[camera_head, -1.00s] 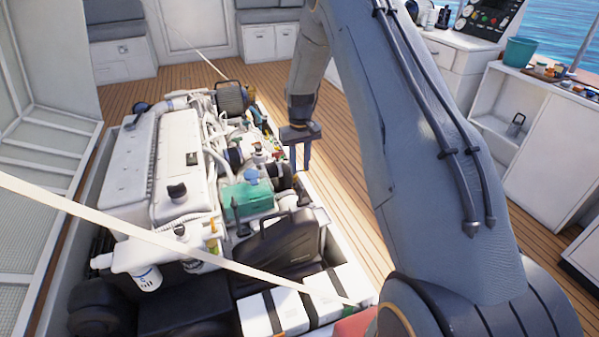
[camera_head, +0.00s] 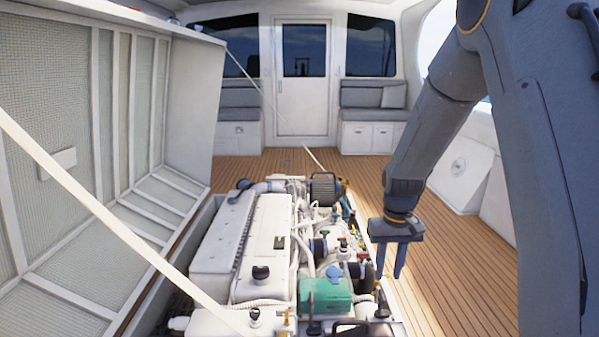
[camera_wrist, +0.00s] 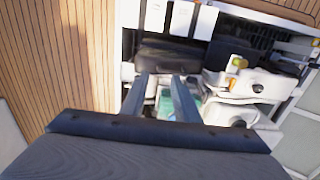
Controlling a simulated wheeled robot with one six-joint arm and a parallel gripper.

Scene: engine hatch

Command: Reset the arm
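My gripper (camera_head: 390,276) hangs at the end of my arm, pointing down, just right of the engine (camera_head: 262,240) in the head view. Its two fingers are apart with nothing held between them. In the wrist view the gripper (camera_wrist: 158,100) also shows two separated fingers, with a green-teal part of the engine bay visible beyond them. My arm comes down from the upper right of the head view, bent at the elbow. The front of the engine bay is cut off at the bottom of the head view.
The raised hatch lid (camera_head: 110,150) stands at left, with a pale strap (camera_head: 95,210) crossing in front. Wooden deck (camera_head: 445,265) lies open to the right of the engine. A white door (camera_head: 303,90) and grey seats (camera_head: 372,95) are at the back. White cabinets stand at right.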

